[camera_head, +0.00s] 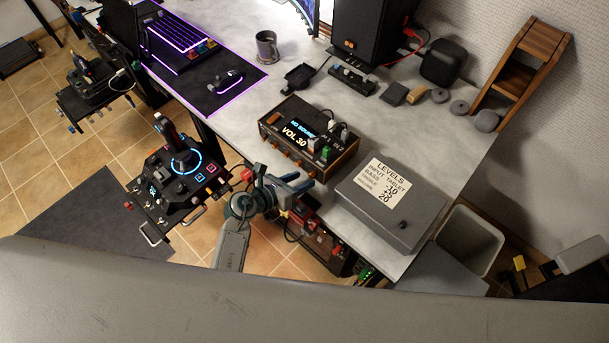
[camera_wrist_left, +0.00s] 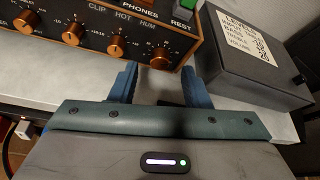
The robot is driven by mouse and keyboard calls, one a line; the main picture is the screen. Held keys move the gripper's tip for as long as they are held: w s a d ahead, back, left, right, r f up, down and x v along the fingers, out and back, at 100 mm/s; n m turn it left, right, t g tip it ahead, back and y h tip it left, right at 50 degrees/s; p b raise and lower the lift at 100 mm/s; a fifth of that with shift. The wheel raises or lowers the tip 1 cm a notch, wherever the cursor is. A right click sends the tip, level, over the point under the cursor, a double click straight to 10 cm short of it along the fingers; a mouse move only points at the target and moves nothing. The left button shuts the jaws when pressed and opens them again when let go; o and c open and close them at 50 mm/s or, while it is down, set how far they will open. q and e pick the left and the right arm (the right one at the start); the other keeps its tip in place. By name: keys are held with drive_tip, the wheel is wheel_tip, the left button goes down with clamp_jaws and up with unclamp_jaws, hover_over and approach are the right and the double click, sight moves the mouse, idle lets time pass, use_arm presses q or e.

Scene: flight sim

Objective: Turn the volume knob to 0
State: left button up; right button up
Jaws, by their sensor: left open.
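The wood-sided amplifier (camera_head: 274,128) stands on the desk. Its display (camera_head: 296,128) reads "VOL 30" under a "NO SOURCE" line. In the left wrist view its front panel (camera_wrist_left: 95,20) carries a row of copper knobs with printed scales. The rightmost knob (camera_wrist_left: 160,54) is nearest the gripper. Their name labels are not readable, so I cannot tell which one is volume. My left gripper (camera_wrist_left: 162,90) is open and empty, with blue fingers pointing at the panel's right end, apart from the knobs. In the head view the left gripper (camera_head: 298,187) is in front of the amplifier at the desk edge.
A grey box (camera_head: 385,222) with a levels note (camera_head: 388,183) stands right of the amplifier. A joystick panel (camera_head: 180,180) is left of my arm. Red-lit gear (camera_head: 318,240) sits below the desk edge. A mug (camera_head: 267,47) and dark speaker (camera_head: 375,35) stand further back.

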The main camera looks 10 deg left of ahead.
sight(312, 174)
use_arm(q)
drive_tip(key=shift+x, duration=1.15)
clamp_jaws()
use_arm(e)
drive_tip(key=shift+a+r, duration=0.15)
drive_tip(key=shift+a, duration=0.3)
